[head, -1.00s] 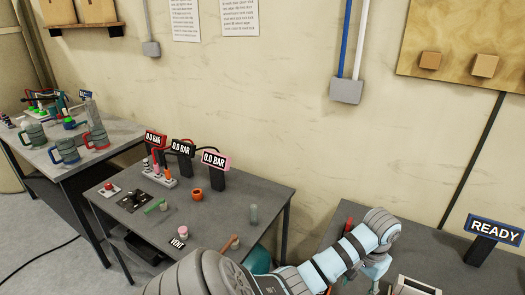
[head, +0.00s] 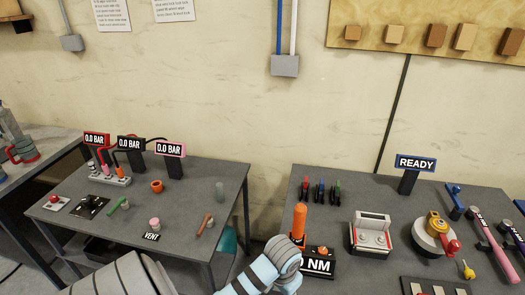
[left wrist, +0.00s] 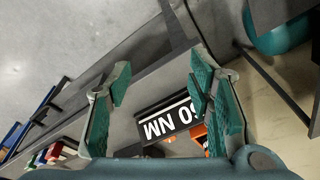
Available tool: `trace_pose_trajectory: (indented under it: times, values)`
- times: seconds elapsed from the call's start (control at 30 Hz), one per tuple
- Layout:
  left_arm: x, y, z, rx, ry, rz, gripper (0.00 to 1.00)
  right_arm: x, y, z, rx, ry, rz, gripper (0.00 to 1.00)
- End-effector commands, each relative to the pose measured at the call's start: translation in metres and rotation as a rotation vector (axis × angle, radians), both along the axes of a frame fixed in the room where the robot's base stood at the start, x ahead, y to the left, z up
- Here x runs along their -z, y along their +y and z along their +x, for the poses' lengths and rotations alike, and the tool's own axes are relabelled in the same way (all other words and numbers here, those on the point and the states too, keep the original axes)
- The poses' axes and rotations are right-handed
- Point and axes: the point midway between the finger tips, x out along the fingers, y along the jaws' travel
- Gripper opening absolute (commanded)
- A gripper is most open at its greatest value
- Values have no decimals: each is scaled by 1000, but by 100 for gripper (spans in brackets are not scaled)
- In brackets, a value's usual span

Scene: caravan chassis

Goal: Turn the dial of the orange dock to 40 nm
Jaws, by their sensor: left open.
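The orange dock shows in the head view as an upright orange handle (head: 299,222) at the left front of the right table. A black sign (head: 318,264) reading "NM" stands beside it, its number hidden by my left arm. In the left wrist view the sign (left wrist: 168,119) appears upside down and ends in "0 NM"; I cannot read its first digit surely. An orange part (left wrist: 200,135) shows behind a finger there. My left gripper (left wrist: 160,82) is open and empty, its fingers on both sides of the sign in the picture. I cannot make out the dial.
A grey-and-red device (head: 371,234), a yellow-and-red round device (head: 434,234) and a "READY" sign (head: 415,163) stand to the right. A gap separates this table from the left table (head: 225,180).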

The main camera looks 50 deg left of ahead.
Motion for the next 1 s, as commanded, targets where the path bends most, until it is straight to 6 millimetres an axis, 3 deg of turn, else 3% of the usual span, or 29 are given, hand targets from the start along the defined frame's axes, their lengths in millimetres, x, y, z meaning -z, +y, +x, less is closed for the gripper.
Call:
trace_pose_trajectory:
  times: [0.1,0.3,0.63,0.7,0.77,0.87,0.9,0.97,1.0]
  values:
    - [7,-12,-27,38,-34,8,47,0,0,0,0,0,0,40]
    - [10,-20,-53,71,-73,18,47,1,0,0,0,0,0,40]
    - [10,-20,-57,72,-80,19,47,2,0,0,0,0,0,40]
    - [21,-19,-57,67,-75,18,47,4,0,0,0,0,0,40]
    - [47,-17,-57,59,-64,16,47,8,0,0,0,0,0,40]
    - [129,-10,-69,38,-36,16,47,21,0,0,0,0,0,40]
    - [170,-7,-81,33,-25,18,47,27,1,0,0,0,1,40]
    - [230,-4,-112,29,-7,21,47,36,1,0,0,1,1,40]
    - [265,-2,-137,32,4,24,47,42,1,0,0,1,1,40]
